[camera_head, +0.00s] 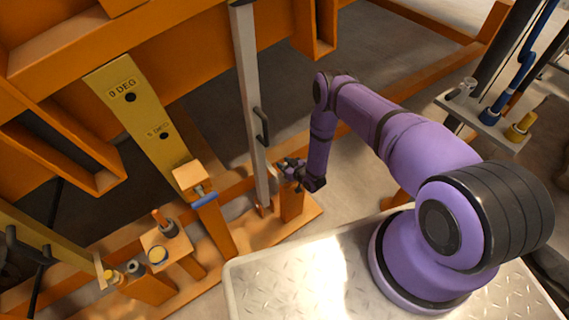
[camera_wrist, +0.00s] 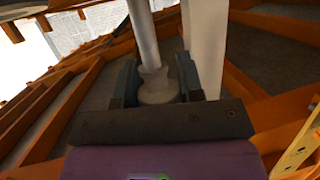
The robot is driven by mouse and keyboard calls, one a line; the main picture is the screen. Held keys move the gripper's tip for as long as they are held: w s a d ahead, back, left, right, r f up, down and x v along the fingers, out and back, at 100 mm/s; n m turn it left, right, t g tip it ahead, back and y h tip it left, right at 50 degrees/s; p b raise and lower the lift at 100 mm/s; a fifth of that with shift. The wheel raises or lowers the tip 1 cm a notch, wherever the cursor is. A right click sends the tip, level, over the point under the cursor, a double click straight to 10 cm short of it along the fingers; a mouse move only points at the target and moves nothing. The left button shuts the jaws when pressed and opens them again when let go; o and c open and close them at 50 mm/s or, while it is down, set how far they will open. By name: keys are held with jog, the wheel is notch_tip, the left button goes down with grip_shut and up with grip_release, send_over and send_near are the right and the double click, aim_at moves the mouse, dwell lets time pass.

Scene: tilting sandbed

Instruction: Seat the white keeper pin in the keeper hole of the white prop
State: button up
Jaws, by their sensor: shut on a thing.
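The white prop (camera_head: 250,90) is a tall, pale bar with a dark handle on its side, standing on the orange base in the head view. In the wrist view the prop (camera_wrist: 208,45) is a pale upright just right of the jaws. My gripper (camera_head: 287,169) is right beside the prop's lower part. In the wrist view my gripper (camera_wrist: 158,80) is shut on the white keeper pin (camera_wrist: 157,88), whose pale body shows between the two dark fingers. A pale round shaft (camera_wrist: 143,35) runs away beyond the jaws. The keeper hole and the pin's tip cannot be made out.
A yellow post (camera_head: 140,110) with holes and angle marks stands left of the prop. A block with a blue-handled pin (camera_head: 204,199) stands nearer. A grey shelf (camera_head: 485,125) with blue and yellow pins is at right. Orange frame beams surround the work area.

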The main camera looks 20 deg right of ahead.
jog(key=shift+f, duration=1.85)
jog(key=o, duration=1)
jog(key=v, duration=1)
jog(key=shift+s+d+r, duration=0.1)
jog(key=shift+s+d, duration=0.05)
jog(key=shift+s, duration=0.2)
jog(key=shift+s, duration=0.1)
